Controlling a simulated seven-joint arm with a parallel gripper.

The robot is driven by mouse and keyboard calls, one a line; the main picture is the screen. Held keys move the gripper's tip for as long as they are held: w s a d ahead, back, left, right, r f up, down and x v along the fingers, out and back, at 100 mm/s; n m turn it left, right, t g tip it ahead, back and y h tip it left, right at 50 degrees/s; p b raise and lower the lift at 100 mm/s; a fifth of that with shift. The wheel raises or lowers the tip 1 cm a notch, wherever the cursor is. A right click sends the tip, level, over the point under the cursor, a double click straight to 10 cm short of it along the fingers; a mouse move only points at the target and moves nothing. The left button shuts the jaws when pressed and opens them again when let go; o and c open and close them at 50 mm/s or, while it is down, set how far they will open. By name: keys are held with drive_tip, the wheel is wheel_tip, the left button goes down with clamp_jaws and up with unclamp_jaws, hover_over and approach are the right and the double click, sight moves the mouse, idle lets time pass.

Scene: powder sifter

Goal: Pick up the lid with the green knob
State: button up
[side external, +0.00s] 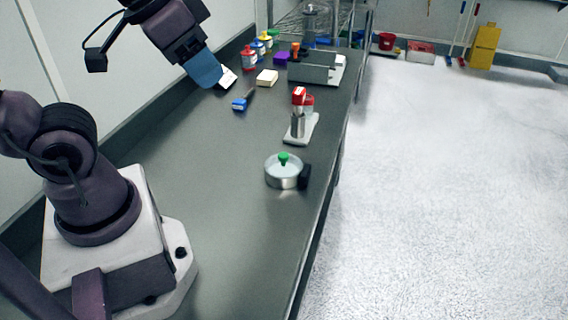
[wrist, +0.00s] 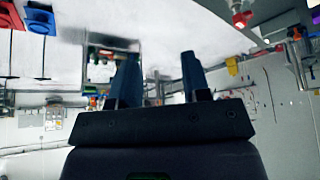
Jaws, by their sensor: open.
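The lid with the green knob (side external: 283,159) sits on a round metal sifter pan (side external: 285,178) near the right edge of the grey bench. The pan has a dark handle or block on its right side. My gripper (side external: 228,80) is open and empty, raised above the back left of the bench, far from the lid. In the wrist view my gripper (wrist: 160,75) shows two dark fingers spread apart with nothing between them. The lid cannot be made out in the wrist view.
A red-topped device on a white base (side external: 300,128) stands behind the pan. A blue-handled brush (side external: 242,101), a cream block (side external: 267,78), a grey box (side external: 313,66) and several coloured bottles (side external: 257,50) stand farther back.

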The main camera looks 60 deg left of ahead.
drive_tip(key=shift+o, duration=1.1)
